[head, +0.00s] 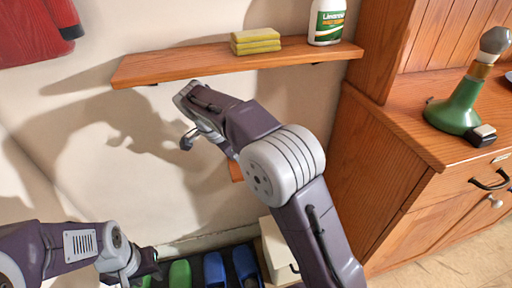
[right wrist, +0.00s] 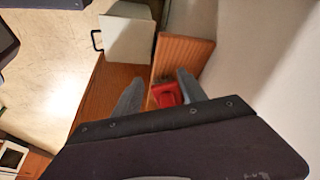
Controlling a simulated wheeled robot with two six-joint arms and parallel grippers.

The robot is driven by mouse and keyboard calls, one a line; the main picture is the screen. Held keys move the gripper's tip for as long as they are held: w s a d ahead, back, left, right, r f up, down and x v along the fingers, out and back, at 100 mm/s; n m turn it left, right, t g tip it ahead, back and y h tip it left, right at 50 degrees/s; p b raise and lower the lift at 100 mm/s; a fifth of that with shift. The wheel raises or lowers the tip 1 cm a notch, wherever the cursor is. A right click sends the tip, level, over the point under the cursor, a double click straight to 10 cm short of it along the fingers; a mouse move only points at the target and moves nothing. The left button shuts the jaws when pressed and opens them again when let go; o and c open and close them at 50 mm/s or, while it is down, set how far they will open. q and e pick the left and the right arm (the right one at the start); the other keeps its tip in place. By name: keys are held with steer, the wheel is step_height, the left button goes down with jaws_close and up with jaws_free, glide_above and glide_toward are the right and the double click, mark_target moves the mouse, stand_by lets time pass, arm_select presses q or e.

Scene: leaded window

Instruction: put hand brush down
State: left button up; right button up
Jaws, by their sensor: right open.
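The hand brush (right wrist: 165,95) shows in the right wrist view as a red piece with a dark patch beside it, probably bristles. It lies at a small wooden shelf (right wrist: 185,50), between and just beyond the open fingers of my right gripper (right wrist: 157,92). A gap shows on the left side; I cannot tell whether the right finger touches it. In the head view my right gripper (head: 187,140) is near the wall below the upper shelf, and the brush is hidden. My left gripper (head: 148,266) is low at the left; its jaw opening is unclear.
The upper shelf (head: 200,62) holds sponges (head: 255,41) and a cleaner bottle (head: 327,22). Below are green and blue shoes (head: 245,265) and a white box (head: 275,250), close under my right arm.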

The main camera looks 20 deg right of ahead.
steer(key=shift+a, duration=0.2)
steer(key=s+d+f+n+y, duration=0.2)
steer(key=s+f+n, duration=0.5)
steer(key=s, duration=0.2)
steer(key=s+d+f+n+y, duration=0.2)
steer(key=s+f+n, duration=0.5)
steer(key=s, duration=0.3)
steer(key=shift+s+d+f+y, duration=0.2)
steer(key=shift+d+f+y, duration=0.1)
steer(key=shift+f, duration=0.2)
